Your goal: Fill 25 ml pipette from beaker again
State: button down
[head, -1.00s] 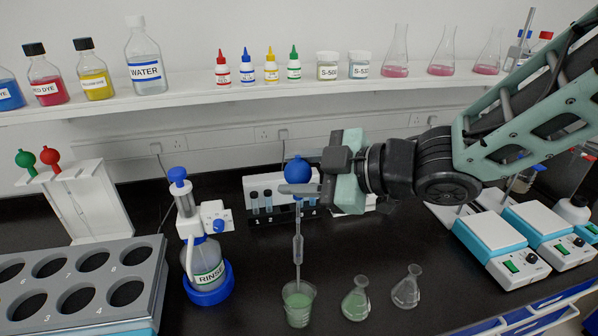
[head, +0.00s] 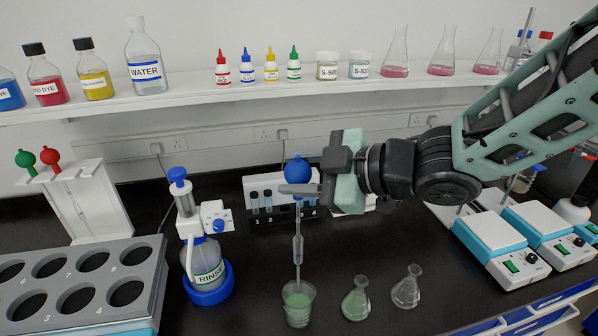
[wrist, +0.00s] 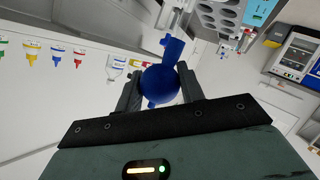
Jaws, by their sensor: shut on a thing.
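My gripper (head: 300,189) is shut on the pipette just under its blue bulb, in the head view. The blue bulb (head: 297,169) also shows between the fingers in the wrist view (wrist: 160,84). The glass pipette (head: 298,247) hangs upright below my gripper. Its lower tip is inside the beaker (head: 298,310), which holds pale green liquid. I cannot tell the liquid level inside the pipette.
Two small flasks, one with green liquid (head: 356,300) and one clear (head: 407,288), stand right of the beaker. A small vial rack (head: 257,184) is behind the pipette. Hotplates (head: 490,243) stand at the right.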

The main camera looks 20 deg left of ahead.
aim_at(299, 234)
jog(key=shift+f, duration=0.15)
jog(key=shift+f+b, duration=4.2)
jog(key=shift+f, duration=0.45)
jog(key=c, duration=1.5)
grip_release()
jog(key=c, duration=0.5)
jog(key=shift+o, duration=0.5)
jog(key=shift+o, duration=0.7)
